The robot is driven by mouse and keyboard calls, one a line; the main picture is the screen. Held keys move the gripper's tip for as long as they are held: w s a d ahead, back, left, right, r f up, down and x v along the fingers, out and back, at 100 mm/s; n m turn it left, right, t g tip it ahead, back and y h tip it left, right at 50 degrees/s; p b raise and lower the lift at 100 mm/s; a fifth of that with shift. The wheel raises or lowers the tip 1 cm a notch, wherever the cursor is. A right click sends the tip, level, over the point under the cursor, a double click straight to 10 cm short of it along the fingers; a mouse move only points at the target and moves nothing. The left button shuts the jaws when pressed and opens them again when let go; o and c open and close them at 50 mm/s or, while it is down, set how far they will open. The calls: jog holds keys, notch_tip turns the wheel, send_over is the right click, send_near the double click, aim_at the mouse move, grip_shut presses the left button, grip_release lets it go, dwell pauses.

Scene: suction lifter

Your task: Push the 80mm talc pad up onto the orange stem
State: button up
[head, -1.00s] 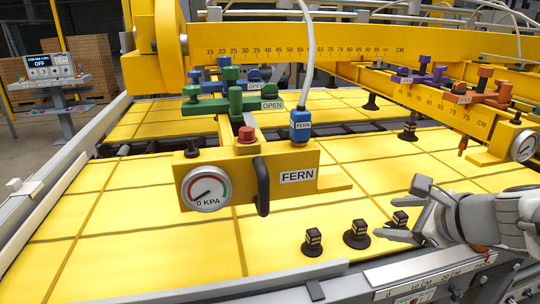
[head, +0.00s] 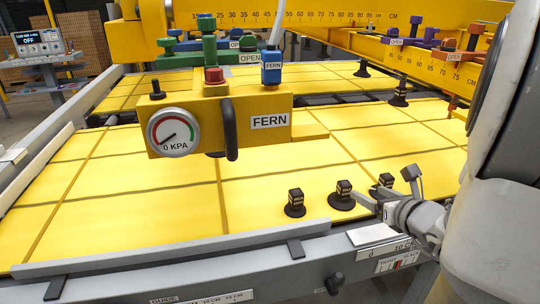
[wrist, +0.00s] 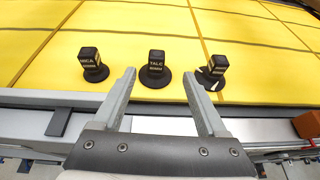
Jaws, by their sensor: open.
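The talc pad (wrist: 156,70), a black suction cup with a block labelled TALC, stands upright on the yellow sheet, the middle of three pads in the wrist view. It also shows in the head view (head: 342,195). My gripper (wrist: 158,82) is open and empty, its two fingers on the near side of the talc pad, apart from it and pointing towards it. In the head view my gripper (head: 372,200) is partly hidden by my arm. The orange stem (head: 451,104) hangs under the right yellow beam, with no pad visible on it; orange valve parts (head: 476,38) sit above.
The mica pad (wrist: 88,62) stands left of the talc pad and another black pad (wrist: 214,70) stands right. A yellow block with a gauge (head: 172,133) reading 0 KPA and labelled FERN hangs over the sheet. A grey rail (head: 180,252) runs along the front edge.

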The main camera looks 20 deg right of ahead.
aim_at(345, 181)
jog(key=b+x, duration=0.1)
jog(key=x, duration=1)
jog(key=shift+s+f, duration=0.1)
jog(key=w+f, duration=0.2)
jog(key=w, duration=0.1)
jog(key=shift+w+a+f, duration=0.1)
jog(key=shift+w+f, duration=0.1)
jog(key=shift+w+f+b, duration=0.2)
jog(key=shift+w+b, duration=0.1)
jog(key=shift+w, duration=0.25)
grip_shut()
